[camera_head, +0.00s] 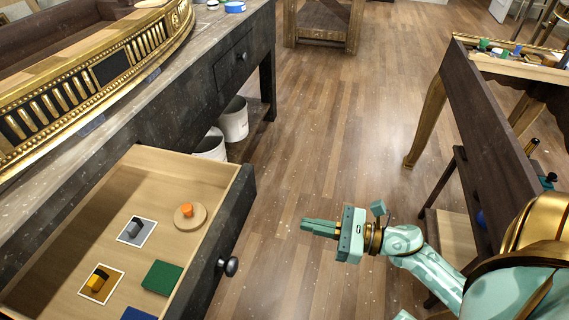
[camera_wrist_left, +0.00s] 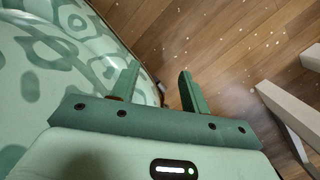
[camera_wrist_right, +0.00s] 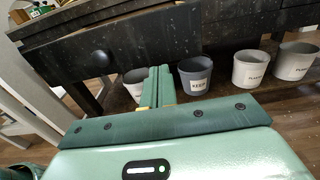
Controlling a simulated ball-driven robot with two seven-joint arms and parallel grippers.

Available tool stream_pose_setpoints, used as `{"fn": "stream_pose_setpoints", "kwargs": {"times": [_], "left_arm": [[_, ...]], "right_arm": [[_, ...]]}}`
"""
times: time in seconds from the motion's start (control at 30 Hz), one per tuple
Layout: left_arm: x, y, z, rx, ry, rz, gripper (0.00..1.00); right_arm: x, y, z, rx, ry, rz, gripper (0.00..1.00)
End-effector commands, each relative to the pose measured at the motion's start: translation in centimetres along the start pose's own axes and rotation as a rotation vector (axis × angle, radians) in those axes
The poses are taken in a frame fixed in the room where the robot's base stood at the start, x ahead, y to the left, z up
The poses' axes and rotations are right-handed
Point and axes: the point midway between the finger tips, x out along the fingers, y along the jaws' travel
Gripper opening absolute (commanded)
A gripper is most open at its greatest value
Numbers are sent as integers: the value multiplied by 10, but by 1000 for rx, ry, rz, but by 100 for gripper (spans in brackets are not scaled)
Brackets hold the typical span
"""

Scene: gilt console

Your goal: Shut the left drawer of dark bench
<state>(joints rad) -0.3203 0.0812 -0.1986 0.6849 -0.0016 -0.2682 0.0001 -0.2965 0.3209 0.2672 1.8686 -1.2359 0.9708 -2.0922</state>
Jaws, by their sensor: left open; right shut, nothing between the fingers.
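The dark bench (camera_head: 190,75) runs along the left of the head view. Inside lie an orange piece on a round wooden disc (camera_head: 192,217), a green square (camera_head: 162,278) and two picture cards with small blocks. My right gripper (camera_head: 305,227) is shut and empty, in the air to the right of the drawer front, apart from it. The right wrist view shows a dark drawer front with a knob (camera_wrist_right: 101,58). My left gripper (camera_wrist_left: 160,85) is open and empty, outside the head view.
A second drawer (camera_head: 238,58) in the bench is closed. White buckets (camera_head: 234,120) stand beneath the bench. A dark table with gilt legs (camera_head: 485,125) stands at right, near my right arm. Wooden floor (camera_head: 320,130) between them is clear.

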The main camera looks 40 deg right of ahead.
Motion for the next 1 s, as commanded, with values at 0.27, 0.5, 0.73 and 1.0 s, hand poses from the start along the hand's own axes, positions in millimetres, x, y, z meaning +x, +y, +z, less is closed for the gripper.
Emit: {"fn": "stream_pose_setpoints", "kwargs": {"times": [0.27, 0.5, 0.73, 1.0], "left_arm": [[6, -9, 0, 15, -14, -11, 46], [9, -25, -6, 22, -9, -31, 46], [10, -22, -3, 31, -19, -28, 46], [10, -20, -2, 31, -19, -26, 46]], "right_arm": [[54, -1, -1, 2, -4, -2, 0], [102, 0, -1, 5, -3, -2, 0], [127, -1, -1, 6, -2, -3, 0], [131, 0, 0, 5, 0, -2, 0]]}}
